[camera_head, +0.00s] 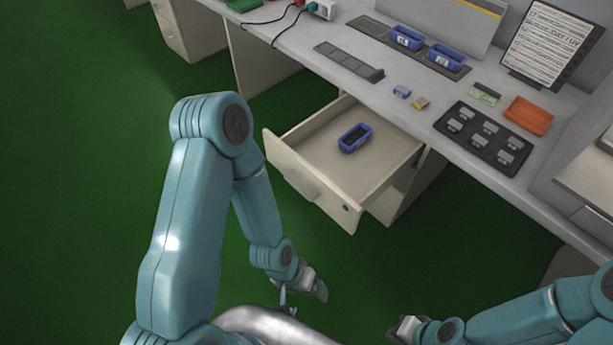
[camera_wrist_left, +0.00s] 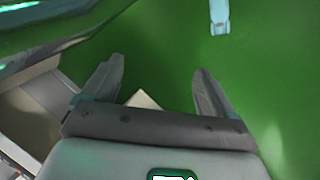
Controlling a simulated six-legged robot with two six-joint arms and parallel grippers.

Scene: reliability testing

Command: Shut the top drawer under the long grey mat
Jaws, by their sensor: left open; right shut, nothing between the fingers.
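The drawer (camera_head: 300,178) under the desk is pulled well out in the head view, with its cream front and handle facing me. A blue tray (camera_head: 355,138) lies on its floor. A long grey mat (camera_head: 372,27) lies on the desk top behind and above the drawer. My left gripper (camera_head: 303,293) is in front of and below the drawer front, apart from it in the picture. In the left wrist view its two fingers (camera_wrist_left: 157,90) are spread with nothing held. My right gripper (camera_head: 398,329) is shut and empty, low at the right, away from the drawer.
On the desk are two blue trays (camera_head: 407,38), a segmented dark strip (camera_head: 348,62), a black pad (camera_head: 486,138) with several small items, an orange tray (camera_head: 528,116) and a sign (camera_head: 548,45). Another drawer unit (camera_head: 170,28) stands upper left. The green floor (camera_head: 75,200) is clear.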

